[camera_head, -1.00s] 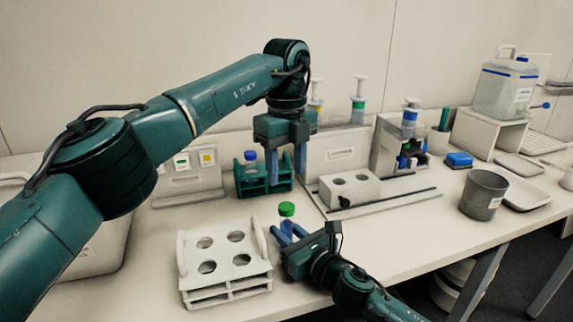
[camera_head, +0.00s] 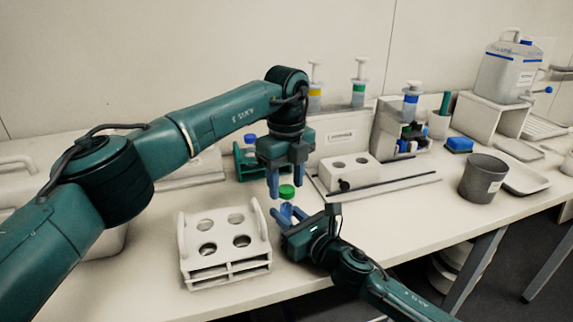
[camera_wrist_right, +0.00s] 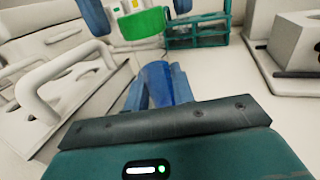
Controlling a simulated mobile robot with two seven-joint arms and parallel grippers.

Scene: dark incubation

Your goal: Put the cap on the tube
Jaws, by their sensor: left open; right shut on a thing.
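A green cap (camera_head: 287,191) shows just above my right gripper (camera_head: 285,214). My right gripper is shut on what looks like a bluish tube (camera_wrist_right: 157,84), partly hidden by its fingers. In the right wrist view the cap (camera_wrist_right: 139,23) appears above the tube, with a pale band between them. I cannot tell whether the cap sits on a clear upper part of the tube or is apart from it. My left gripper (camera_head: 286,184) is open and points down, one finger on each side of the cap. Its contact with the cap is unclear.
A white rack with round holes (camera_head: 222,262) stands left of my right gripper. A teal rack (camera_head: 244,166) with a blue-capped tube (camera_head: 250,139) is behind my left gripper. A white block with holes (camera_head: 350,172) and a grey cup (camera_head: 482,183) stand to the right.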

